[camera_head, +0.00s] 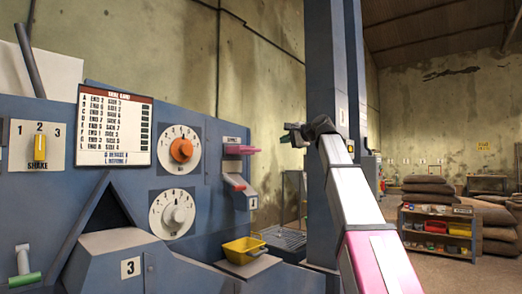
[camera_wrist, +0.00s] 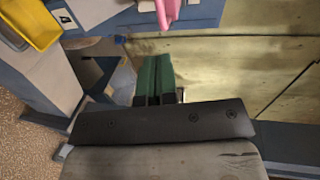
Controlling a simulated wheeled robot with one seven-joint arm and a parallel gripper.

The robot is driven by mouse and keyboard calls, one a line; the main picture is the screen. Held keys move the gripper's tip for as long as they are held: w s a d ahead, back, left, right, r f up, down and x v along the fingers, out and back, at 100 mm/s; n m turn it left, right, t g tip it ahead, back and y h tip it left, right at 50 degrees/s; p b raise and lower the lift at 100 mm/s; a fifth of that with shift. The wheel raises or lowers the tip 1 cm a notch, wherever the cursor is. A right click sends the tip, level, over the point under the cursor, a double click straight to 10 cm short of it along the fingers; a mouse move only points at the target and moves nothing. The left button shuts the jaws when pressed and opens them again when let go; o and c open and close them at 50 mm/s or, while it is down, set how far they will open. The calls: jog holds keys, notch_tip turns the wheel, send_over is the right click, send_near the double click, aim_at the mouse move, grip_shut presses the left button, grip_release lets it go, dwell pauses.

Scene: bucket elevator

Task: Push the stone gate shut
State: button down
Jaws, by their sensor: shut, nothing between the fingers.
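A pink handle or slide (camera_head: 240,150) sticks out to the right from a small labelled plate on the blue machine; the label is too small to read surely. I take it to be the stone gate. Below it is a chute with a pink-red lip (camera_head: 236,184). In the wrist view a pink piece (camera_wrist: 168,12) shows at the top edge, ahead of the fingertips and apart from them; I cannot tell which pink part it is. My gripper (camera_head: 291,127) is shut and empty, to the right of the pink handle. Its green fingers (camera_wrist: 153,60) lie together in the wrist view.
A yellow tray (camera_head: 243,250) sits below the chute; it also shows in the wrist view (camera_wrist: 32,22). The blue machine (camera_head: 205,225) carries dials and a list board (camera_head: 114,125). A blue column (camera_head: 325,90) stands behind my arm. A shelf with bins (camera_head: 437,230) stands far right.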

aim_at(256, 149)
jog(key=x, duration=1.4)
jog(key=x, duration=0.2)
jog(key=r+x, duration=0.1)
jog(key=x, duration=0.5)
jog(key=shift+w+a+r, duration=0.25)
jog(key=shift+r, duration=0.05)
jog(key=v, duration=1.4)
jog(key=shift+s, duration=0.15)
